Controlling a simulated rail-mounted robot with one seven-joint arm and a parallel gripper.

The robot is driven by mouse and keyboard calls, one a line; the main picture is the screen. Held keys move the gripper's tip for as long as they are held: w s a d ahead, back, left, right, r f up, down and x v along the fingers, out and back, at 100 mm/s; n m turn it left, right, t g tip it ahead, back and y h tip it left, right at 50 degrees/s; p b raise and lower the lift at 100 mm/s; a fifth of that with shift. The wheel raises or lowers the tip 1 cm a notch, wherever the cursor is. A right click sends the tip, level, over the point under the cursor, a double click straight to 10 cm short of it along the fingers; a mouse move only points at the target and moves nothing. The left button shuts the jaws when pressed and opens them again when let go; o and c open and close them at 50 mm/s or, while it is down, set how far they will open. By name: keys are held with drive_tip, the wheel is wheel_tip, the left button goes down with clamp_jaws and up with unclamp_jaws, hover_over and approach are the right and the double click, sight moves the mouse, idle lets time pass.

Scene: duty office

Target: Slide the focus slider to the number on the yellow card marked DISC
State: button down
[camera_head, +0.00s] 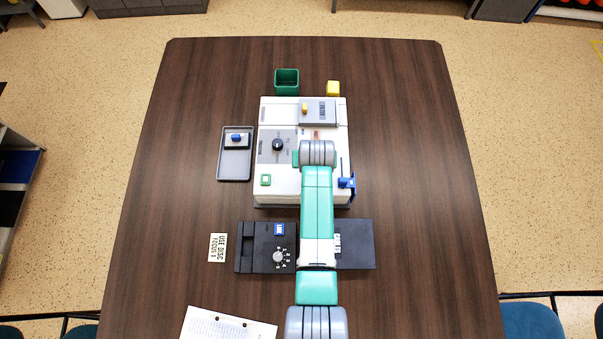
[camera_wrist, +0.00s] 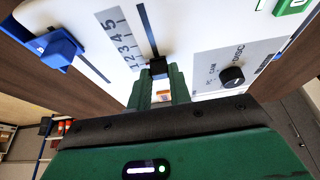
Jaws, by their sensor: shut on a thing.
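The focus slider's black knob (camera_wrist: 158,68) sits between my gripper's green fingers (camera_wrist: 160,86) in the wrist view, and they are shut on it. Its dark slot (camera_wrist: 147,28) runs away from the knob beside a printed 1 to 5 scale (camera_wrist: 122,42). The knob is at the 1 end. The pale yellow card (camera_head: 217,247) lies on the table, left of a black device; it reads USE DISC and FOCUS, but its number is too small to read surely. In the head view my arm hides the slider and fingertips above the white machine (camera_head: 285,187).
A black dial (camera_wrist: 232,77) labelled CAM and DISC is beside the slider. A blue lever (camera_head: 347,182) projects from the machine's right side. A grey tray (camera_head: 235,174) stands left, a green bin (camera_head: 287,82) behind, and the black device (camera_head: 255,262) in front. The table's sides are clear.

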drive_tip(key=shift+f, duration=0.1)
drive_tip(key=c, duration=1.3)
unclamp_jaws()
drive_tip(key=shift+w, duration=0.25)
drive_tip(key=p+v, duration=0.2)
drive_tip(key=v, duration=0.6)
